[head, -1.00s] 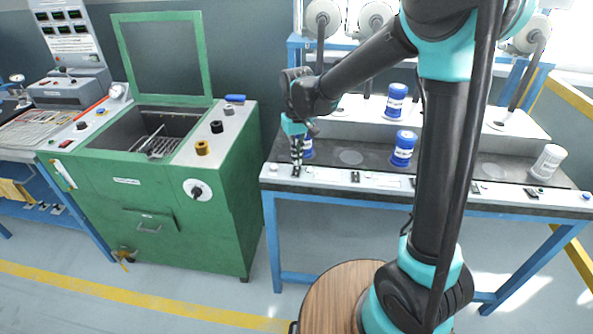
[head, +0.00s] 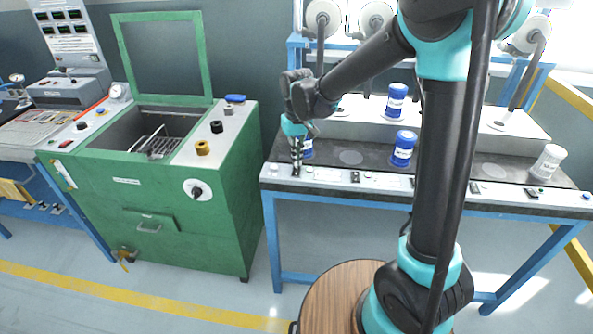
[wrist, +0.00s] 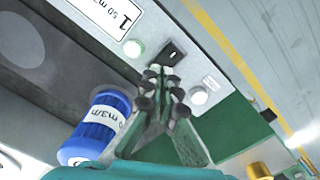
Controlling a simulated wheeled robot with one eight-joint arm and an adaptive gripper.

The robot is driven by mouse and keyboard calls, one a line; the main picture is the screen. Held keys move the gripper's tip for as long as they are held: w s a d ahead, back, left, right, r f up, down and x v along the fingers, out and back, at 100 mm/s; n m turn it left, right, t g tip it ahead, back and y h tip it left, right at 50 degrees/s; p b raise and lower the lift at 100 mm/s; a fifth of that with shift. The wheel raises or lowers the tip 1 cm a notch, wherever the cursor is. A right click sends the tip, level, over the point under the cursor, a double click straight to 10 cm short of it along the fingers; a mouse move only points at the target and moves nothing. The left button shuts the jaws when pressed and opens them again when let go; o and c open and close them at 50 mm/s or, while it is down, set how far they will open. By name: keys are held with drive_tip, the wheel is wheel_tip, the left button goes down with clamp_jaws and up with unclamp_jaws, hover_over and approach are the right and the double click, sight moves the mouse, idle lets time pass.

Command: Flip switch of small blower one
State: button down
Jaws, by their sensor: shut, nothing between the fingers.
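The black switch (wrist: 173,52) is on the pale front strip of the bench, beside the plate marked "1" and 50 m3/h (wrist: 108,14) in the wrist view. A green button (wrist: 133,48) and a white button (wrist: 198,96) sit on either side of it. My gripper (wrist: 162,78) is shut and empty, its fingertips right at the near edge of the switch. I cannot tell if they touch it or which way the switch is set. In the head view my gripper (head: 296,174) points down at the left end of the strip and hides the switch.
A blue container with a white label (wrist: 98,125) stands close beside my gripper. More blue containers (head: 403,148) and a white one (head: 547,162) stand on the bench (head: 482,170). A green machine (head: 150,190) with a raised frame lid is close on the left.

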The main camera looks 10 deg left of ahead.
drive_tip(key=shift+f, duration=0.8)
idle(0.4)
drive_tip(key=shift+r, duration=3.5)
drive_tip(key=s+d+f, duration=0.1)
drive_tip(key=d, duration=0.3)
drive_tip(key=s+d+f+m+t, duration=0.1)
drive_tip(key=d, duration=0.4)
drive_tip(key=s+d+f+m, duration=0.1)
drive_tip(key=s+d, duration=0.1)
drive_tip(key=d, duration=0.3)
drive_tip(key=shift+t+y, duration=0.3)
drive_tip(key=shift+t, duration=0.1)
drive_tip(key=s+d+f+m+t, duration=0.2)
drive_tip(key=s+d+f, duration=0.4)
drive_tip(key=s+d, duration=0.5)
drive_tip(key=shift+s+d+f+m, duration=0.35)
drive_tip(key=shift+d+m, duration=0.45)
drive_tip(key=shift+d, duration=0.35)
